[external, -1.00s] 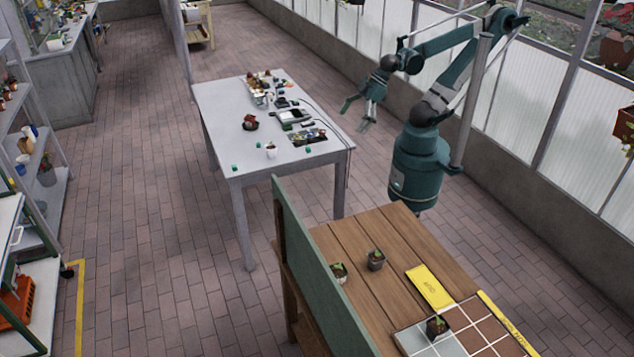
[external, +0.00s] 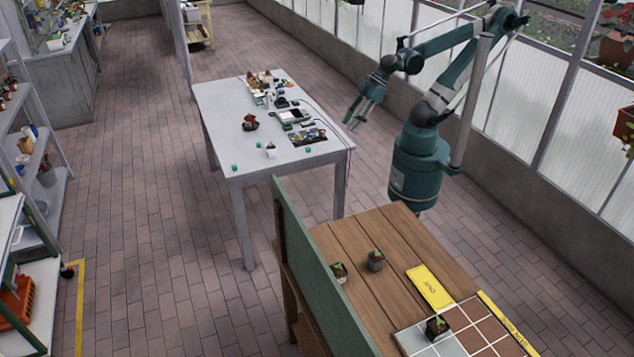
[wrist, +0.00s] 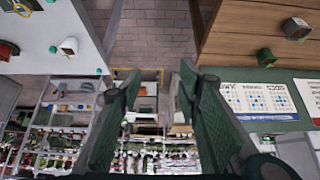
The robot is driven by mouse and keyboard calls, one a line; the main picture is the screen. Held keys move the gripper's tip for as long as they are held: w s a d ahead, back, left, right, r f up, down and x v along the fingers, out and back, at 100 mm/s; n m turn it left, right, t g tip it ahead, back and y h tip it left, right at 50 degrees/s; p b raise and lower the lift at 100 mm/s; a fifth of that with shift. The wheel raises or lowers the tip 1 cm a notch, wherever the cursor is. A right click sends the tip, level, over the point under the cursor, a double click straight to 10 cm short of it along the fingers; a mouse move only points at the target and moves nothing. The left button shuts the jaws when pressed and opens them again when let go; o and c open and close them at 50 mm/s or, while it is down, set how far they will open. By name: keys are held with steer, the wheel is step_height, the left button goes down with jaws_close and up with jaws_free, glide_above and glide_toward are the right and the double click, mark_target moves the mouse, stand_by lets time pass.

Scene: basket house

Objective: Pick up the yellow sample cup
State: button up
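A white cup-like pot (external: 271,153) stands near the front edge of the grey table (external: 215,110). A similar white pot (wrist: 69,46) shows at the left in the wrist view. My gripper (external: 353,122) hangs in the air to the right of the grey table, beyond its edge. In the wrist view my gripper (wrist: 160,85) has its two green fingers spread apart with nothing between them.
A wooden bench (external: 400,225) with small potted plants, a yellow sign (external: 430,288) and a green back panel (external: 310,270) stands at the front. The grey table also bears a red-topped item (external: 250,122) and electronics. Shelves (wrist: 65,105) lie far beyond. Floor between is clear.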

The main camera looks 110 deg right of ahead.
steer(key=shift+w+d, duration=0.1)
steer(key=m+g+h+b, duration=0.15)
steer(key=m+g, duration=0.55)
steer(key=m, duration=0.9)
glide_above(298, 140)
steer(key=s, duration=0.1)
step_height(298, 140, down, 24)
steer(key=shift+s+d+f, duration=0.2)
steer(key=shift+s+d, duration=0.05)
steer(key=shift+d, duration=0.3)
